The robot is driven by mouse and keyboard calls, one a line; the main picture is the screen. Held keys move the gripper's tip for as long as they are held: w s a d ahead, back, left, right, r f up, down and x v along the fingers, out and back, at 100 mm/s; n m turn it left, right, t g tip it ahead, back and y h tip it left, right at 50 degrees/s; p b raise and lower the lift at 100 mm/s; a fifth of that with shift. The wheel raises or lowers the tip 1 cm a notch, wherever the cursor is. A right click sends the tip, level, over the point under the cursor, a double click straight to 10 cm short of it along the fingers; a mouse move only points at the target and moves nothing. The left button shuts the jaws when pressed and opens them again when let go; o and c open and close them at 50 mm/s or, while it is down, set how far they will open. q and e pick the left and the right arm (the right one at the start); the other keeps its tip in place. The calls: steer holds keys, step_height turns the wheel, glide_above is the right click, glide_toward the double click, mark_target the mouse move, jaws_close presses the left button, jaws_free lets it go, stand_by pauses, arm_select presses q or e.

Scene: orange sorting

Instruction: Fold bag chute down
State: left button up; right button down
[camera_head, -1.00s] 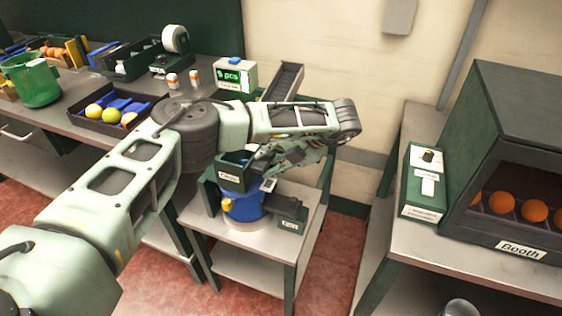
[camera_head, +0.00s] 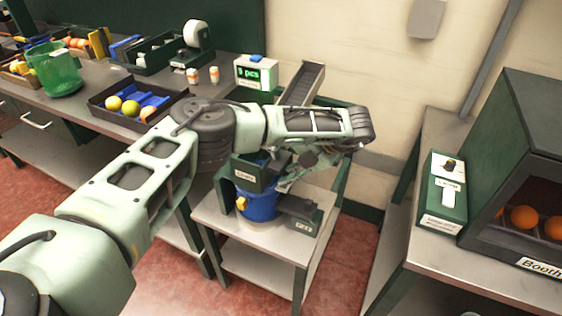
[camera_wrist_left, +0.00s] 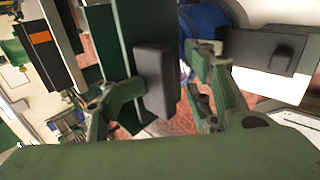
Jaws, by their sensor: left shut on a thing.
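A green labelled box-like part (camera_head: 247,173), which looks like the bag chute, sits above a blue bag or container (camera_head: 258,204) on the small metal stand. My left gripper (camera_head: 300,162) is at the right of this part, mostly hidden under its own wrist. In the left wrist view its fingers (camera_wrist_left: 163,80) are on either side of a dark grey block (camera_wrist_left: 155,82) beside a long green panel (camera_wrist_left: 112,55), and it is shut on this block. The blue surface (camera_wrist_left: 205,22) shows behind the fingers. My right gripper is not in view.
A grey sloping channel (camera_head: 303,84) rises behind my wrist, beside a counter display (camera_head: 255,72). A tray of balls (camera_head: 101,112) lies on the left bench. A control box (camera_head: 447,192) and a booth with oranges (camera_head: 525,217) stand at the right.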

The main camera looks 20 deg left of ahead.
arm_select(q)
steer(key=shift+s+d+f, duration=0.2)
steer(key=shift+d+f, duration=0.15)
steer(key=shift+d, duration=0.15)
steer(key=shift+d+r, duration=0.2)
steer(key=shift+d, duration=0.05)
steer(key=v, duration=1.1)
steer(key=shift+w+r, duration=0.15)
steer(key=shift+r, duration=0.45)
steer(key=shift+a+f, duration=0.1)
steer(key=shift+a, duration=0.1)
